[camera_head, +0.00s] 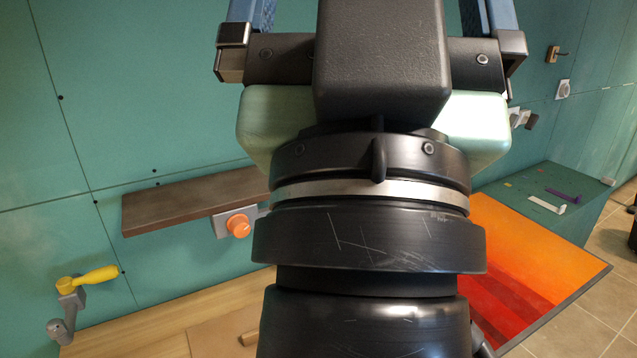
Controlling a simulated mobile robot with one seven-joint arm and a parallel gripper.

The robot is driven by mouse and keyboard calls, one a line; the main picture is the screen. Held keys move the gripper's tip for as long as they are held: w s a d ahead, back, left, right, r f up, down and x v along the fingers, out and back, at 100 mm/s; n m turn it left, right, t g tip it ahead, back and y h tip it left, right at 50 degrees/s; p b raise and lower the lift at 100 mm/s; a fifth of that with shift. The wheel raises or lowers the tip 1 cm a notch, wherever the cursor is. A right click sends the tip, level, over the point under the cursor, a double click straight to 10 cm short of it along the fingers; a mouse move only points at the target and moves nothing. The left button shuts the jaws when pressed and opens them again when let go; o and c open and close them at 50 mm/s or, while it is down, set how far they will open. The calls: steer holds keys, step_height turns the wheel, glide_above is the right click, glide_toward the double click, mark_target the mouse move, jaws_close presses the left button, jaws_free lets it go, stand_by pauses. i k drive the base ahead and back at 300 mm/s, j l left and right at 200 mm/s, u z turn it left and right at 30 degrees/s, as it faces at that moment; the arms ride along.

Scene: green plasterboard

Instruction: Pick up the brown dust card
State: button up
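My gripper (365,20) is at the top of the view, with its two blue fingers wide apart at left and right. The fingertips run out of the top edge, and nothing shows between the visible parts of the fingers. I cannot pick out a brown dust card with certainty. A flat tan-brown panel (215,335) lies on the wooden bench at the bottom, with a small wooden bar (249,339) on it, partly hidden by my arm. My gripper is well apart from it in the picture.
A dark brown shelf (180,203) is on the green wall, with an orange knob (238,226) below it. A yellow-handled crank (95,276) is at left. An orange-red panel (530,265) and green ledge (590,190) are at right.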

mark_target(254, 337)
steer(key=i+l, duration=0.5)
steer(key=l, duration=0.25)
steer(key=i+l+u, duration=0.1)
steer(key=i+l, duration=0.2)
steer(key=l, duration=0.05)
